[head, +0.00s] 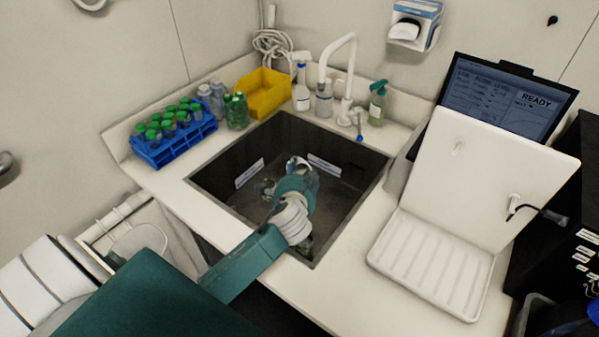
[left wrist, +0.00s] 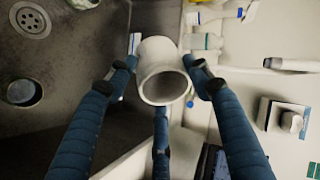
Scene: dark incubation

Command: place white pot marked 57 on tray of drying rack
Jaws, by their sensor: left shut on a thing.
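My left gripper (head: 297,178) reaches down over the sink in the head view. In the left wrist view its blue fingers (left wrist: 163,72) are shut around a white pot (left wrist: 160,58), whose open mouth faces the camera. In the head view the gripper mostly hides the pot. I cannot read a number on it. The drying rack stands on the counter to the right of the sink, with an upright white board (head: 490,165) and a ribbed white tray (head: 428,268) at its foot. The tray is empty. My right gripper is not in view.
The dark sink (head: 345,190) has raised counter edges around it, and a round item (left wrist: 24,92) lies in it. A white faucet (head: 340,65) and bottles (head: 378,102) stand behind. A blue tube rack (head: 172,145) and a yellow bin (head: 262,92) are at left.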

